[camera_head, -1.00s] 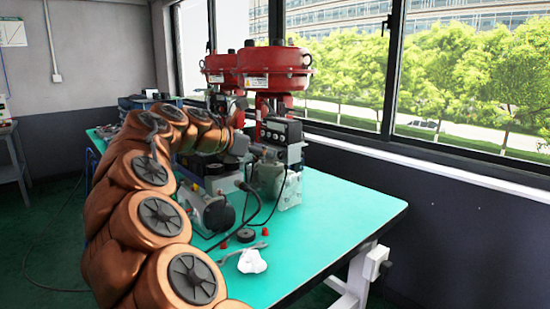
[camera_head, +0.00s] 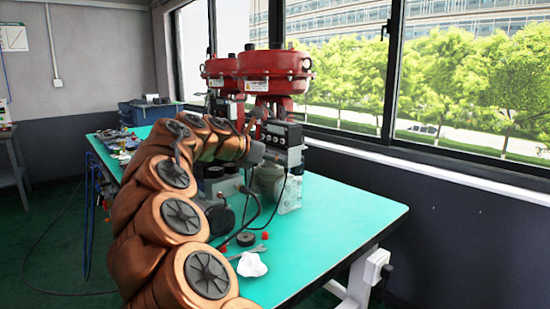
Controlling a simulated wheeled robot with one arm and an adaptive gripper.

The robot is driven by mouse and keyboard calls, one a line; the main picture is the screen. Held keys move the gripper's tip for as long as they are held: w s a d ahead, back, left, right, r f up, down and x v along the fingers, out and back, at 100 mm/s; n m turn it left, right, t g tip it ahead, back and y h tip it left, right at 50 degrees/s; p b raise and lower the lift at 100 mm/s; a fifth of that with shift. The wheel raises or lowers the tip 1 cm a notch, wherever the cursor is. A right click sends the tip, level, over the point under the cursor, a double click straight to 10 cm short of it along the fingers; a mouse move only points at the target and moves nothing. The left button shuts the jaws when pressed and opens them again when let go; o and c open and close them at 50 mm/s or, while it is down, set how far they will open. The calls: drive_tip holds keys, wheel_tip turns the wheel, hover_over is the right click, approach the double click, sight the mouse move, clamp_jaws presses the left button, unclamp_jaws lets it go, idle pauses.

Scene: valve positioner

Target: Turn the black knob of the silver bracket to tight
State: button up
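A silver bracket-like block (camera_head: 290,193) stands on the green table below a black box (camera_head: 283,133) with round fittings on its front. I cannot make out the black knob for certain at this size. My copper-coloured arm reaches in from the lower left and curves over to the valve gear. My gripper (camera_head: 257,150) is at the left side of the black box, small and partly merged with the dark parts there. I cannot tell whether its fingers touch anything or are open or shut.
Two red round actuators (camera_head: 275,64) rise behind the box. A black disc (camera_head: 246,238), small red caps, a wrench and a crumpled white cloth (camera_head: 251,265) lie near the table's front. The table's right part (camera_head: 345,215) is clear. Black cables hang beside the bracket.

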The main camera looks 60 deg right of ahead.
clamp_jaws()
drive_tip(key=shift+a+r+m+p, duration=0.1)
drive_tip(key=shift+m+p, duration=0.2)
drive_tip(key=shift+p, duration=0.05)
drive_tip(key=shift+s+f+m+t+h+p, duration=0.2)
drive_tip(key=shift+m+t+h+p, duration=0.2)
drive_tip(key=shift+m+t, duration=0.6)
drive_tip(key=shift+s+f+m+t+h+p, duration=0.15)
drive_tip(key=shift+m+t+h+p, duration=0.3)
drive_tip(key=shift+m, duration=0.95)
drive_tip(key=shift+r, duration=0.1)
